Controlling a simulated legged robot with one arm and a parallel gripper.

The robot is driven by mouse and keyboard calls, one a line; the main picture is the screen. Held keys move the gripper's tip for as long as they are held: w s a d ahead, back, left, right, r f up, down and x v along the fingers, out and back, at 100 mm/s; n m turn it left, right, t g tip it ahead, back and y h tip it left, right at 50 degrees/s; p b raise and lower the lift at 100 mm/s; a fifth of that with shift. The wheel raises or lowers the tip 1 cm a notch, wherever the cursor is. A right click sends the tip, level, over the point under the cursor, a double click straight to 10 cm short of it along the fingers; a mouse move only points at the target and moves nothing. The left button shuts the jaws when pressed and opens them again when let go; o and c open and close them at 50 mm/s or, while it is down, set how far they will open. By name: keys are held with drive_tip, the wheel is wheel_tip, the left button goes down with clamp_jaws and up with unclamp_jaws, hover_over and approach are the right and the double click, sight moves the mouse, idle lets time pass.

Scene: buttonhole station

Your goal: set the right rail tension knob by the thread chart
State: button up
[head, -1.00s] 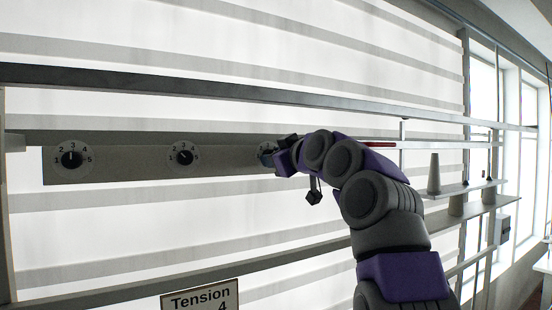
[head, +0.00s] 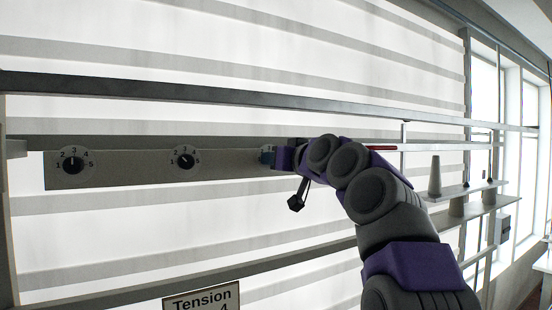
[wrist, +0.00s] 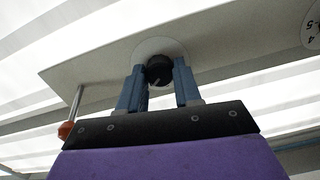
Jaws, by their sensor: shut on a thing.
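The right rail knob is black on a pale round dial (wrist: 160,45) in the wrist view, where the knob (wrist: 159,72) sits between the two blue fingers of my gripper (wrist: 160,80). The fingers are shut on its sides. In the head view my gripper (head: 270,155) covers this knob and most of its dial, so its setting cannot be read there. The thread chart (head: 202,301) at the bottom edge shows "Tension" and the top of a 4; the rest is cut off.
The left knob (head: 75,163) points at 3 and the middle knob (head: 186,160) points up and left, near 2. Both sit on the grey rail panel (head: 130,170). Cones (head: 434,176) stand on a shelf at right. An orange-tipped rod (wrist: 68,128) is left of my gripper.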

drive_tip(key=shift+r+m, duration=0.1)
drive_tip(key=shift+m, duration=0.8)
drive_tip(key=shift+p, duration=0.3)
drive_tip(key=o, duration=1)
drive_tip(key=shift+o, duration=0.2)
drive_tip(key=shift+s, duration=0.1)
drive_tip(key=b+v, duration=0.4)
drive_tip(key=v, duration=1.3)
drive_tip(key=shift+d+f, duration=0.2)
drive_tip(key=shift+f, duration=0.05)
